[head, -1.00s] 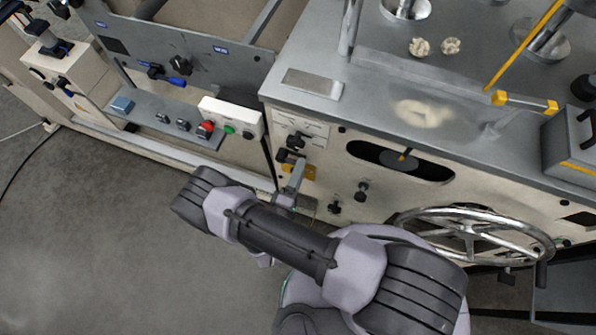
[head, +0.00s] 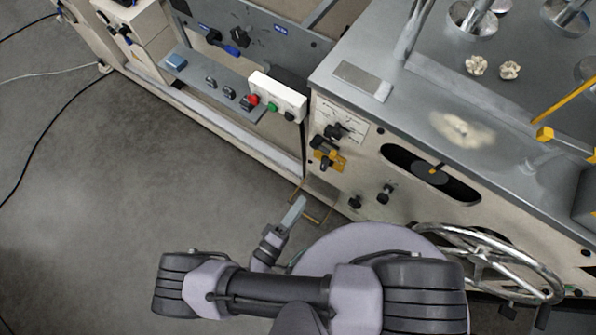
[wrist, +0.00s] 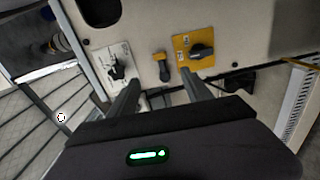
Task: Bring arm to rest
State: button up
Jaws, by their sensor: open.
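My arm is bent low in front of the machine in the head view. My gripper (head: 296,209) is at its far end, apart from the machine's front panel and below the switches. In the wrist view my gripper (wrist: 158,82) is open, with its two fingers spread and nothing between them. Beyond the fingers are a yellow plate with a black rotary knob (wrist: 200,50), a small yellow-and-black handle (wrist: 161,66) and a white plate with a black knob (wrist: 117,67).
A spoked metal handwheel (head: 490,262) juts from the machine front at the right. The steel worktop (head: 400,110) overhangs the panel. A white button box (head: 277,97) sits on the left unit. The grey floor (head: 110,190) at left is clear apart from cables.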

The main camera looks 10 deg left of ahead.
jog(key=w+d+r+m+g+h, duration=0.1)
jog(key=w+r+m+g, duration=0.1)
jog(key=r+m+g, duration=0.4)
jog(key=w+d+r+m+g+h, duration=0.15)
jog(key=r+g, duration=0.25)
jog(key=r, duration=0.5)
jog(key=w+d+r+m+g+h, duration=0.1)
jog(key=w+r+m+g, duration=0.2)
jog(key=r+g, duration=0.35)
jog(key=s+d+r+m+t+y, duration=0.1)
jog(key=d+r+m+y, duration=0.3)
jog(key=r, duration=0.7)
jog(key=s+d+r+m+t+y, duration=0.1)
jog(key=d+r+m+t+y, duration=0.2)
jog(key=d+r+y, duration=0.4)
notch_tip(320, 180, up, 6)
jog(key=shift+d+f+m+t+y, duration=0.25)
jog(key=shift+d+m+t+y, duration=0.1)
jog(key=shift+d+t, duration=0.35)
